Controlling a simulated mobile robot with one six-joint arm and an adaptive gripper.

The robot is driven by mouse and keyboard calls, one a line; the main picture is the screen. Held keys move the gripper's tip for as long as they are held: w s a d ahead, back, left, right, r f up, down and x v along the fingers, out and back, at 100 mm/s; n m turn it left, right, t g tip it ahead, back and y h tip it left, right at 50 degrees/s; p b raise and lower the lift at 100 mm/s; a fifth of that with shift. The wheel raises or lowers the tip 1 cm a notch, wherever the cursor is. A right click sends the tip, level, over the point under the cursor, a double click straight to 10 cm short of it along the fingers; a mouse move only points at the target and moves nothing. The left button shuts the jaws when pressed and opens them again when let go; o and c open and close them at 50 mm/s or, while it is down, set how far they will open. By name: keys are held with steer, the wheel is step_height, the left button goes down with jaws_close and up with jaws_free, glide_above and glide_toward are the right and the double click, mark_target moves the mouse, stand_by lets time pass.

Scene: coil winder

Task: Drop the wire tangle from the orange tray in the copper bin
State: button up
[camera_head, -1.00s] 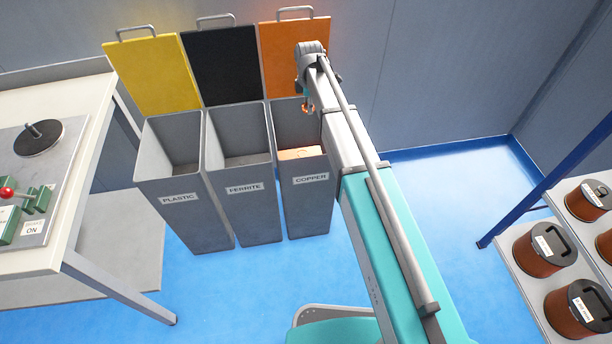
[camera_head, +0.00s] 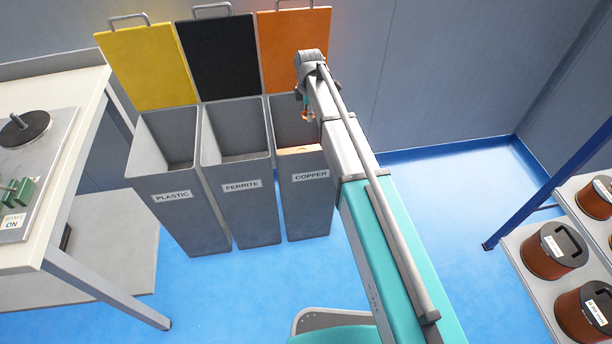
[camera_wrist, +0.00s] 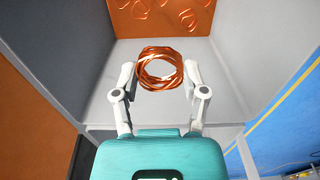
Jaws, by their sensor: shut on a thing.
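The copper wire tangle (camera_wrist: 160,68) is a ring of orange wire in the wrist view. My gripper (camera_wrist: 160,76) is shut on it, with one finger at each side. In the head view my gripper (camera_head: 308,106) and the tangle (camera_head: 307,117) are small and over the open mouth of the copper bin (camera_head: 308,208), at its back. The bin is grey and labelled COPPER, with its orange lid (camera_head: 292,45) raised behind it. In the wrist view the bin's grey inner wall (camera_wrist: 215,65) surrounds the tangle. Copper-coloured pieces (camera_wrist: 170,12) show beyond it. The orange tray is not in view.
The plastic bin (camera_head: 178,215) and ferrite bin (camera_head: 243,205) stand open to the left, with yellow and black lids raised. A workbench (camera_head: 60,190) is at the left. A rack with copper spools (camera_head: 552,250) is at the right. Blue floor between is clear.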

steer(key=o, duration=1)
steer(key=shift+s, duration=0.15)
steer(key=shift+s+d, duration=0.1)
steer(key=shift+d, duration=0.05)
steer(key=s+d+m, duration=2.1)
steer(key=s+d, duration=0.3)
steer(key=s, duration=0.2)
step_height(320, 180, up, 27)
steer(key=p, duration=2.7)
steer(key=shift+w, duration=0.15)
